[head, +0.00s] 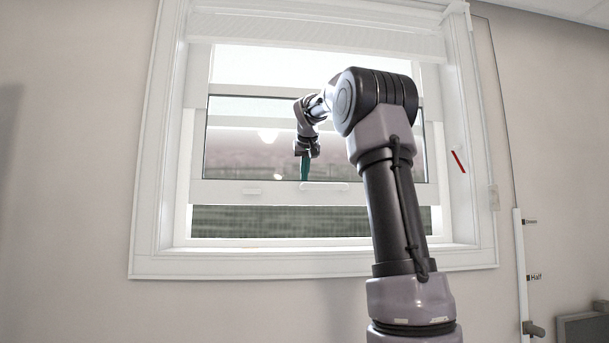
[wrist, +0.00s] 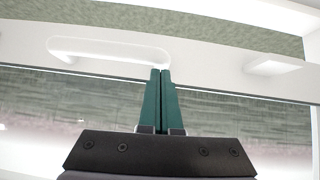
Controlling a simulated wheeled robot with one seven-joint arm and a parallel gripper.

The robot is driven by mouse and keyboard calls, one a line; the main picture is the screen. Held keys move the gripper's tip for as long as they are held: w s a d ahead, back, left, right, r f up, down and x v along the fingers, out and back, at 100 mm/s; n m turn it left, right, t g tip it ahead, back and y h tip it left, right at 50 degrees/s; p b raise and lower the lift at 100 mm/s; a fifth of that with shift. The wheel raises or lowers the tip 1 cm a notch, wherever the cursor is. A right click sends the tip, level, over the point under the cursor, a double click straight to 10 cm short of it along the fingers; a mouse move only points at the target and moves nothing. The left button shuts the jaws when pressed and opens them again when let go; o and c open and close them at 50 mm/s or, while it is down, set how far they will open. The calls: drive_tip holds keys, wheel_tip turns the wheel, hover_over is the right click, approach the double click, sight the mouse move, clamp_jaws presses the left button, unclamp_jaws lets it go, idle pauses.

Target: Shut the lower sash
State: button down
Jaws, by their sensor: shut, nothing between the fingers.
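The lower sash (head: 230,187) is a white-framed pane, raised, with an open gap between its bottom rail and the sill (head: 300,244). A white bar handle (head: 324,186) sits on the bottom rail; it also shows in the wrist view (wrist: 100,49). My gripper (head: 305,180) has green fingers pointing down, shut and empty, at the left end of the handle in the head view. In the wrist view its fingertips (wrist: 160,72) overlap the handle's end; I cannot tell whether they touch it.
A small white fitting (head: 251,191) is on the rail left of the handle. A white blind (head: 315,35) is gathered at the top. A red mark (head: 458,161) is on the right frame. A vertical white rod with labels (head: 521,270) stands at right. The sill looks clear.

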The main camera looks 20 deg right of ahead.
wheel_tip(320, 180, down, 12)
idle(0.5)
drive_tip(key=shift+r, duration=0.1)
drive_tip(key=w+r+v, duration=0.1)
drive_tip(key=v, duration=1.1)
drive_tip(key=shift+r, duration=0.65)
